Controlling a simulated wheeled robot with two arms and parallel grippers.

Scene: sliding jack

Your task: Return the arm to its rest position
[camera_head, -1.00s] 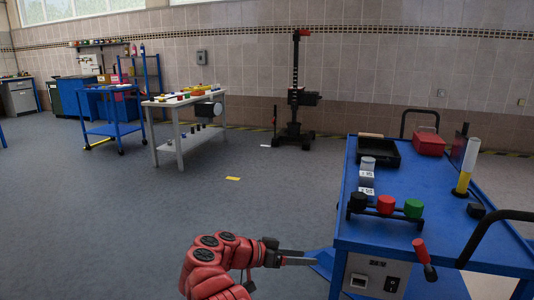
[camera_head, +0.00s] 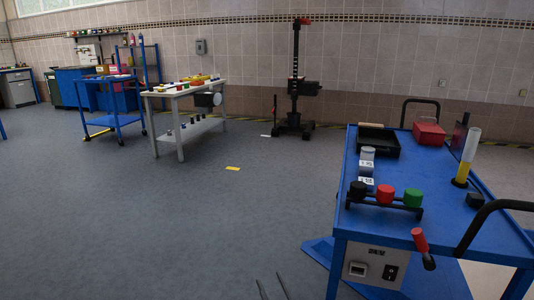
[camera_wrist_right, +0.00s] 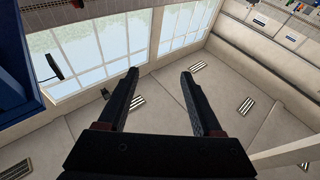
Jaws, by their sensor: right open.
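My right gripper (camera_head: 273,284) shows only as two thin dark fingertips at the bottom edge of the head view, left of the blue cart. The rest of the right arm is out of that view. In the right wrist view the same gripper (camera_wrist_right: 160,76) has its two dark fingers spread wide with nothing between them. Windows and a pale surface show beyond the fingers. My left gripper is not in view.
A blue cart (camera_head: 337,215) stands close on the right, with red, black and green knobs and a black tray (camera_head: 378,143) on it. A grey table (camera_head: 165,93) and a tall black stand (camera_head: 295,85) are farther back. The floor on the left is clear.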

